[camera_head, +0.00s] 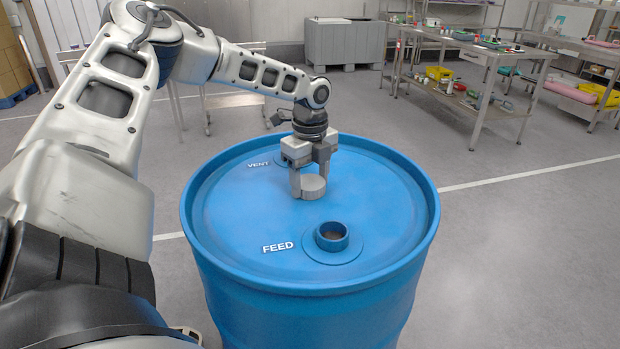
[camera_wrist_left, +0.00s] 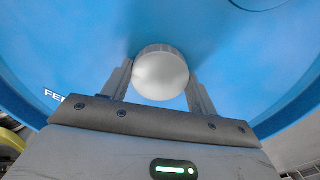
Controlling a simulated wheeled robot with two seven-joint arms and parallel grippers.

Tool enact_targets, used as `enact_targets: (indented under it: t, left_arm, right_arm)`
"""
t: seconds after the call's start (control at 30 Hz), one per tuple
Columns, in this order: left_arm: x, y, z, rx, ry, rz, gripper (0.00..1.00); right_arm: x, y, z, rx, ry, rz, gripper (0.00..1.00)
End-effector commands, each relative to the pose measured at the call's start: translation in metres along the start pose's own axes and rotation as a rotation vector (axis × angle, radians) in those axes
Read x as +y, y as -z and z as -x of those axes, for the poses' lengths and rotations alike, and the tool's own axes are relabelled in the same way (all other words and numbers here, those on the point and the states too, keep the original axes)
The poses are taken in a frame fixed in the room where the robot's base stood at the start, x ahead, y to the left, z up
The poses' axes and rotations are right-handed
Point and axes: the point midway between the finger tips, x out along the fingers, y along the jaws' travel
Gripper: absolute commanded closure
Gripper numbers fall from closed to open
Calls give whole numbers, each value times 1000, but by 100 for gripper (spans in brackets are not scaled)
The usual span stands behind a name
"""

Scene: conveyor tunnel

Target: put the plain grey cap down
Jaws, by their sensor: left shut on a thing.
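The plain grey cap (camera_head: 313,187) is between the fingers of my left gripper (camera_head: 309,184), which is shut on it. The cap is over the lid of the blue drum (camera_head: 240,215), between the VENT and FEED labels; I cannot tell whether it touches the lid. In the left wrist view the round cap (camera_wrist_left: 161,74) sits between the two fingertips of my left gripper (camera_wrist_left: 160,78). The FEED opening (camera_head: 331,234) is uncovered, with a raised blue collar. The VENT opening is mostly hidden behind the gripper. My right gripper is not in view.
The drum has a raised rim around its lid. The lid's left and right parts are bare. A metal table (camera_head: 478,47) with several small items stands at the back right. A grey cabinet (camera_head: 344,43) stands behind the drum.

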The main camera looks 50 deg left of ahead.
Motion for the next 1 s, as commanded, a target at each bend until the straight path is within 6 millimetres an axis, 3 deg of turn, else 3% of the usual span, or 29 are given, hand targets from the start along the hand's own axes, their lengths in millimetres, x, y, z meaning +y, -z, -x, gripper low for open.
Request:
enact_targets:
  t: [0.27, 0.3, 0.37, 0.77, 1.0]
  left_arm:
    - [0, 0, -5, 0, 0, 1, 73]
    - [0, 0, -4, 0, 0, 1, 36]
    - [0, 0, -4, 0, -1, 1, 20]
    - [0, 0, 5, 0, 1, 1, 20]
    - [-1, 0, 50, 1, 5, 1, 20]
  right_arm:
    - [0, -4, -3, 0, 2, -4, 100]
    - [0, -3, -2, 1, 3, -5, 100]
    - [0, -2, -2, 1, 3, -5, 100]
    - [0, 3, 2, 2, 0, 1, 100]
    - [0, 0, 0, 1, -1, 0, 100]
